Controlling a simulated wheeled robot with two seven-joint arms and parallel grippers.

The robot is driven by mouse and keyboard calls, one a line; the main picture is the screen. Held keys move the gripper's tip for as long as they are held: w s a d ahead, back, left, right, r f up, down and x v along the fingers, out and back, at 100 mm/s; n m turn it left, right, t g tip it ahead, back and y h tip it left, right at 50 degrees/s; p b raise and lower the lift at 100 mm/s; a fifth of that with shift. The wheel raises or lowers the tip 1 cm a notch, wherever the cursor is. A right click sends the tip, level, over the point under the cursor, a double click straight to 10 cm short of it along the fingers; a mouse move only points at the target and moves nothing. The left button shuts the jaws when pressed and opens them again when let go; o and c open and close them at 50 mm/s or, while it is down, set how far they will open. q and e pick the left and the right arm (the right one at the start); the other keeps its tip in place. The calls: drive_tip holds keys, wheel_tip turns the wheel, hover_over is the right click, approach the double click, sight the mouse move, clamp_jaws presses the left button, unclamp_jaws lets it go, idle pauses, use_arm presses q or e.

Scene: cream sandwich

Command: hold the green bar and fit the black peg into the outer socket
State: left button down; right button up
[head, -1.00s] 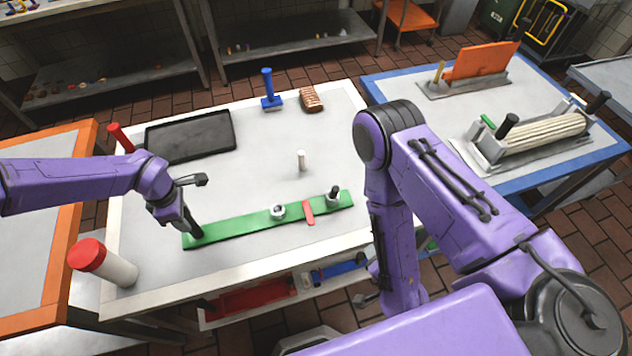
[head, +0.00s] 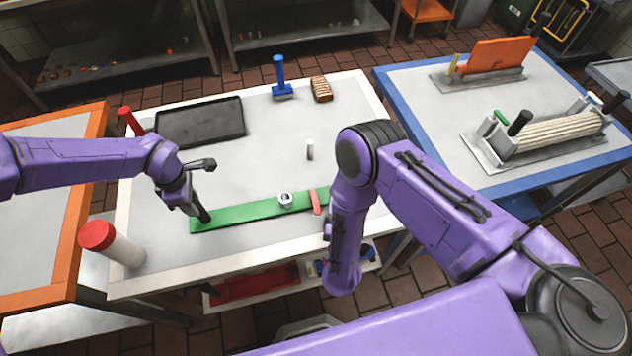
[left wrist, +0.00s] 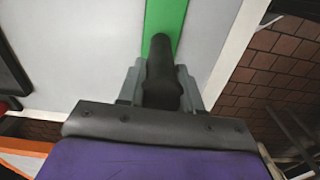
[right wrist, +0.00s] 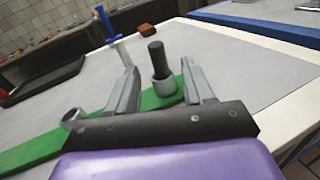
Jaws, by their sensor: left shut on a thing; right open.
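The green bar (head: 255,210) lies along the table's front. My left gripper (head: 190,203) is shut on the black handle (left wrist: 160,75) at the bar's left end. In the right wrist view, the black peg (right wrist: 157,58) stands, slightly tilted, in the grey outer socket (right wrist: 163,87) at the bar's right end; how deep it sits I cannot tell. My right gripper (right wrist: 163,75) is open, its fingers on either side of the peg and socket, without visible contact. My right arm hides that end in the head view. Another grey socket (head: 285,200) sits mid-bar.
A red piece (head: 315,201) lies across the bar. A small white cylinder (head: 310,149) stands behind it. A black tray (head: 200,122), a blue-handled tool (head: 281,80) and a red-capped container (head: 112,243) are on the table.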

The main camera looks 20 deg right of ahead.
drive_tip(key=x, duration=0.6)
drive_tip(key=shift+w, duration=0.2)
clamp_jaws()
wheel_tip(320, 180, up, 9)
drive_tip(key=shift+r, duration=0.2)
drive_tip(key=shift+n+g+y, duration=0.7)
drive_tip(key=shift+n, duration=0.2)
drive_tip(key=shift+w+a+f, duration=0.1)
drive_tip(key=shift+w+f, duration=0.15)
drive_tip(key=shift+f, duration=1)
drive_tip(key=shift+w+a+f, duration=0.1)
drive_tip(key=shift+w+f, duration=0.1)
drive_tip(key=shift+f, duration=1.1)
